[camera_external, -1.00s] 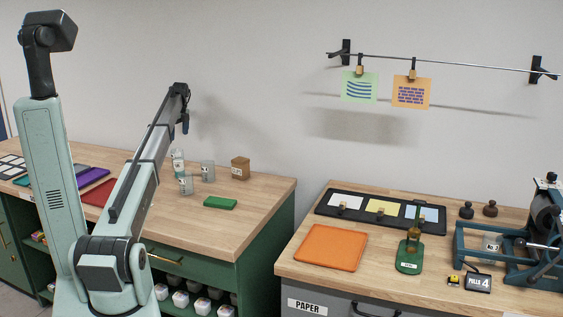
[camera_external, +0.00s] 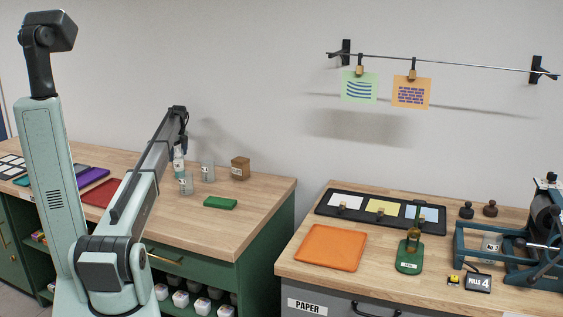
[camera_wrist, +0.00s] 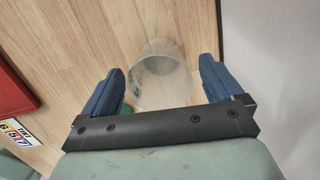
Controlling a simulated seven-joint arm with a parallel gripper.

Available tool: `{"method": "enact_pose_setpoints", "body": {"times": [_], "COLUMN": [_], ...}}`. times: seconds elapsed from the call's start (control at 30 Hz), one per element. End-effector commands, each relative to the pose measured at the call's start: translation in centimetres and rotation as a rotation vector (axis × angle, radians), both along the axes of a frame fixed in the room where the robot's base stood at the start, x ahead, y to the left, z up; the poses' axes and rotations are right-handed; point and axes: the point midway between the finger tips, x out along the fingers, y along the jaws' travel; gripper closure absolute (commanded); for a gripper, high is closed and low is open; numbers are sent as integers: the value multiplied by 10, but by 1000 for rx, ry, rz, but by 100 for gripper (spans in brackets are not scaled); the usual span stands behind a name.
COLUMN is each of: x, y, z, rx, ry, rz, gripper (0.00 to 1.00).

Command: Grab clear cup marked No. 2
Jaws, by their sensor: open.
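Several clear cups stand grouped on the left workbench in the external view: one in front (camera_external: 186,184), one to the right (camera_external: 208,172) and one behind (camera_external: 178,161). Their dark labels are too small to read. My gripper (camera_external: 180,150) is above this group, pointing down, close over the rear cup. In the wrist view my gripper (camera_wrist: 160,70) is open, with a blue finger on each side. A clear cup (camera_wrist: 165,88) shows between the fingers, apart from both. Its dark marking is not readable, so I cannot tell its number.
A brown box (camera_external: 240,168) and a green block (camera_external: 220,202) lie right of the cups. A red tray (camera_wrist: 12,95) is at the left in the wrist view, and a pale wall (camera_wrist: 275,70) is close at the right.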

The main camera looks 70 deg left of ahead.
Motion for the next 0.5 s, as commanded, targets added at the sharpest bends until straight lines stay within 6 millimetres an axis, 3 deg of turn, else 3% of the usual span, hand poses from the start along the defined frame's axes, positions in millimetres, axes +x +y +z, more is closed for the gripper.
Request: {"method": "enact_pose_setpoints", "body": {"times": [0.2, 0.43, 0.5], "x": [-3, -3, -3], "y": [3, 3, 3], "z": [-26, -28, -27], "rx": [0, 0, 0], "ry": [0, 0, 0], "rz": [0, 0, 0], "gripper": [6, 6, 12]}}
